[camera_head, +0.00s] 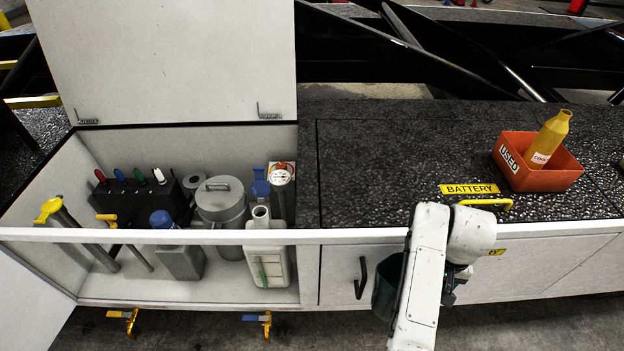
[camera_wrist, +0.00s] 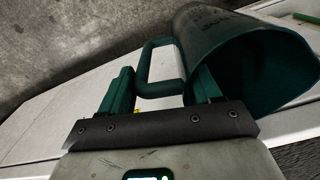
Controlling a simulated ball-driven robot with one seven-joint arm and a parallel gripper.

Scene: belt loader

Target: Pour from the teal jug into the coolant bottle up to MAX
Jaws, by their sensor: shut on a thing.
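My gripper (camera_wrist: 162,80) is shut on the handle of the teal jug (camera_wrist: 215,45). The jug's open mouth shows in the wrist view, its inside dark; I cannot tell the liquid level. In the head view the jug (camera_head: 386,288) is partly hidden behind my arm, in front of the cabinet and right of a black door handle. The likely coolant bottle (camera_head: 280,262) is a pale bottle with an open neck and a green strip on its front. It stands upright at the right end of the open compartment, apart from the jug. Any MAX mark is too small to read.
The compartment's front rail (camera_head: 150,236) crosses before the bottle. A grey canister (camera_head: 221,205), a blue-capped grey bottle (camera_head: 180,262) and a red-topped gauge (camera_head: 281,175) stand nearby. A raised lid (camera_head: 180,60) stands behind. A red USED bin (camera_head: 545,178) holds a yellow bottle (camera_head: 549,135).

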